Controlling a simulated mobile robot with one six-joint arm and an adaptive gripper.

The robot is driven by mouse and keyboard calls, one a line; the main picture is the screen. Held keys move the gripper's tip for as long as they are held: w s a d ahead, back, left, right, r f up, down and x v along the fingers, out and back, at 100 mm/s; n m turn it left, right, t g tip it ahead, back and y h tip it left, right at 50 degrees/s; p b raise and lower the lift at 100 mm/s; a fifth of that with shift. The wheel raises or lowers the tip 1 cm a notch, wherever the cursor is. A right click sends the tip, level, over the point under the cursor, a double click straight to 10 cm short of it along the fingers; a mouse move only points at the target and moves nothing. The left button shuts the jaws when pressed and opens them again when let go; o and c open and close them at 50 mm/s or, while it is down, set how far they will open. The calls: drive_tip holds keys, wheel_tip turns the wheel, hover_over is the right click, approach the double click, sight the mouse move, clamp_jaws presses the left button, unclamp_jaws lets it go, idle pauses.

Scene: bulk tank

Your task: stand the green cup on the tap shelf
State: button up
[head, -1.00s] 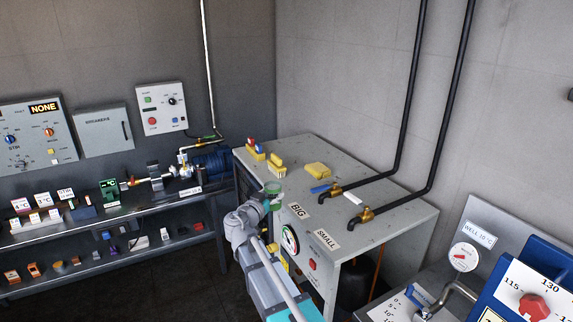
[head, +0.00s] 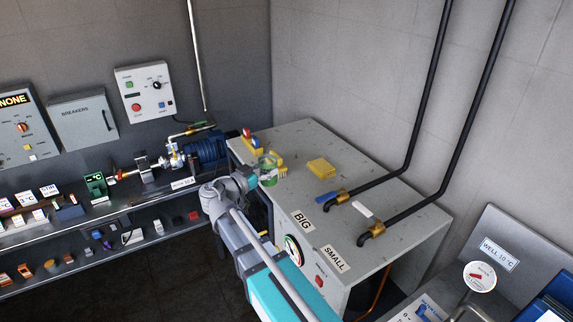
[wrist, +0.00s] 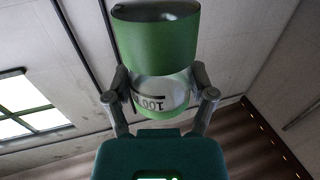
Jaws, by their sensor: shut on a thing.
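My gripper (head: 257,178) is shut on the green cup (head: 268,170), over the left part of the grey tap cabinet top (head: 310,150). In the wrist view the cup (wrist: 155,42) has a green band, a clear band with an upside-down "100" label, and green beyond it. One finger of the gripper (wrist: 162,88) presses on each side. The cabinet carries a blue-handled tap (head: 338,199) by the BIG label and a white-handled tap (head: 370,228) by the SMALL label. Whether the cup touches the top is unclear. I cannot tell which surface is the tap shelf.
Yellow blocks (head: 253,146) with red and blue tops stand behind the cup. A yellow sponge-like block (head: 321,167) lies right of it. Black pipes (head: 432,90) come down to the taps. A dial (head: 293,250) sits on the cabinet front.

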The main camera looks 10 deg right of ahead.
drive_tip(key=shift+w+r, duration=0.15)
drive_tip(key=shift+r, duration=0.05)
drive_tip(key=shift+d, duration=0.1)
drive_tip(key=shift+w+d+f, duration=0.15)
drive_tip(key=shift+w+f, duration=0.1)
drive_tip(key=shift+w, duration=0.15)
drive_tip(key=shift+w+d+f+b, duration=0.85)
drive_tip(key=shift+w+f+b, duration=0.65)
drive_tip(key=shift+w, duration=0.4)
drive_tip(key=shift+w+d+f+b, duration=0.85)
drive_tip(key=shift+w+f+b, duration=0.6)
drive_tip(key=shift+w, duration=0.4)
drive_tip(key=shift+w+d+f+b, duration=0.85)
drive_tip(key=shift+w+f+b, duration=0.6)
drive_tip(key=shift+w, duration=0.45)
drive_tip(key=shift+r, duration=0.15)
